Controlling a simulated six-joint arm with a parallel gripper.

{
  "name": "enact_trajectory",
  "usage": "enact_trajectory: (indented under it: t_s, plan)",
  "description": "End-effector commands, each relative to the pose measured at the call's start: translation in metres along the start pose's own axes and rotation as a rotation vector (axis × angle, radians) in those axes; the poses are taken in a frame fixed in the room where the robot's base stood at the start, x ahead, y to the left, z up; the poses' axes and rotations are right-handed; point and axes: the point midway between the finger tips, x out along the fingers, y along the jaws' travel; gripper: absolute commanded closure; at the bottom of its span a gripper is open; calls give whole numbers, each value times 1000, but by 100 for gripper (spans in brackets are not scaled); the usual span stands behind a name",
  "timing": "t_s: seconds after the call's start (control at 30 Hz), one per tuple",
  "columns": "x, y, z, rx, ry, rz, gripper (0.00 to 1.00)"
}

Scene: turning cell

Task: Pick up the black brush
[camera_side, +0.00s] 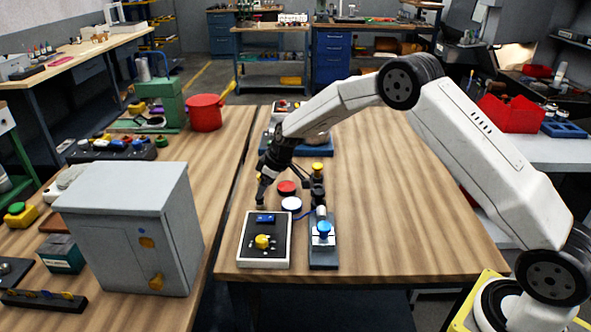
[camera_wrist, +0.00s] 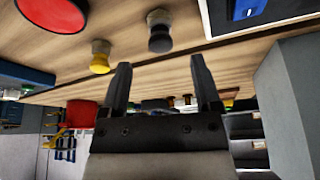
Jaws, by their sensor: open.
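The black brush (camera_wrist: 159,30) appears in the wrist view as a short dark piece with a rounded head and a narrow pale collar, standing on the wooden table. It lies just beyond my fingertips, in line with the gap between them. In the side view a small dark piece (camera_side: 262,198) that seems to be it stands under my gripper (camera_side: 263,180), partly hidden. In the wrist view my gripper (camera_wrist: 160,65) is open, with nothing between its fingers. The fingers and the brush appear apart.
A similar yellow piece (camera_wrist: 100,57) stands beside the brush. A red disc (camera_side: 287,187) and a white disc (camera_side: 291,203) lie to its right. A panel (camera_side: 250,255) with a blue switch is in front; a grey cabinet (camera_side: 125,235) stands left. The table's right half is clear.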

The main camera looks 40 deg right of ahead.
Motion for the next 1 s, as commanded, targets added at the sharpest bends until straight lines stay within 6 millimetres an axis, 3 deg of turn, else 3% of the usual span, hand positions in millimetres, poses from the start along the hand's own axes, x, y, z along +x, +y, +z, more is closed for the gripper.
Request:
enact_trajectory:
  t_s: [0.6,1.0]
  plan:
    - [48,-1,-1,0,-1,0,19]
    - [51,-1,-1,0,-1,0,19]
